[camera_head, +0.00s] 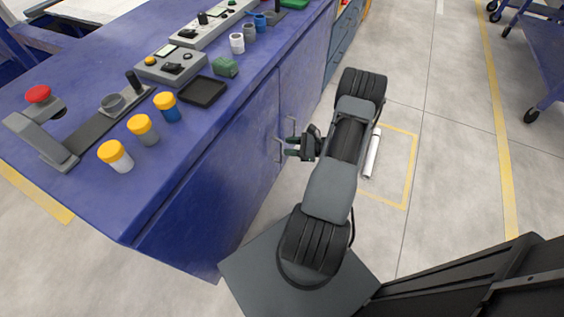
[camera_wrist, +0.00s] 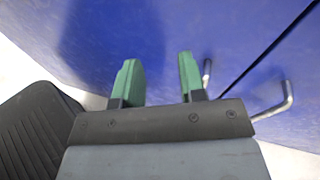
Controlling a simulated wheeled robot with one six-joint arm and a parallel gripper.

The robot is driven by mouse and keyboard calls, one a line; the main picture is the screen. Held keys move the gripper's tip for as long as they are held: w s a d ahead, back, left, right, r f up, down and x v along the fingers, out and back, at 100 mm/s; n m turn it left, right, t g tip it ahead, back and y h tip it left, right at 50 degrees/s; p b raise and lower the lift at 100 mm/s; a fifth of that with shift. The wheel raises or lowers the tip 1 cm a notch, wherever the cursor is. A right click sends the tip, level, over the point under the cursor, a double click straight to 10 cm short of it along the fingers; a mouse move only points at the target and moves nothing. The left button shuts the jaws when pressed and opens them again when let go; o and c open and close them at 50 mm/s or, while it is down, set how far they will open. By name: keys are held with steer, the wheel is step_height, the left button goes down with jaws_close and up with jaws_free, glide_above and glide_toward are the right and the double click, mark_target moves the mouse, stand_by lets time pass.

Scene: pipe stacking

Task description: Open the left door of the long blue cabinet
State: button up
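The long blue cabinet (camera_head: 205,195) stands on the left in the head view, with two doors meeting at a seam. Its left door (camera_head: 215,205) is shut and has a grey bar handle (camera_head: 279,150). My gripper (camera_head: 291,147) is close to the cabinet front beside the handles. In the wrist view my gripper (camera_wrist: 158,80) is open, with two green fingers and nothing between them. The left door's handle (camera_wrist: 207,73) shows just right of the right finger, left of the seam. Whether they touch is unclear. The other handle (camera_wrist: 287,98) is right of the seam.
The cabinet top holds yellow-capped jars (camera_head: 142,128), control boxes (camera_head: 170,66) and a red button (camera_head: 38,94). A white pipe (camera_head: 373,155) lies on the floor right of my arm, within a yellow outline. A wheeled blue cart (camera_head: 540,50) stands far right. Floor between is open.

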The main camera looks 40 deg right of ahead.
steer(key=s+d+f+m+t+h+b, duration=0.2)
steer(key=d+f+m+t+h, duration=0.15)
steer(key=f, duration=0.35)
steer(key=s+d+f+m+t+h+b, duration=0.2)
steer(key=d+f+m, duration=0.15)
steer(key=f, duration=0.35)
steer(key=b, duration=0.2)
glide_above(282, 161)
steer(key=shift+w+d+f+m+h, duration=0.1)
steer(key=shift+w+f+m+h, duration=0.2)
steer(key=shift+m, duration=0.1)
jaws_close()
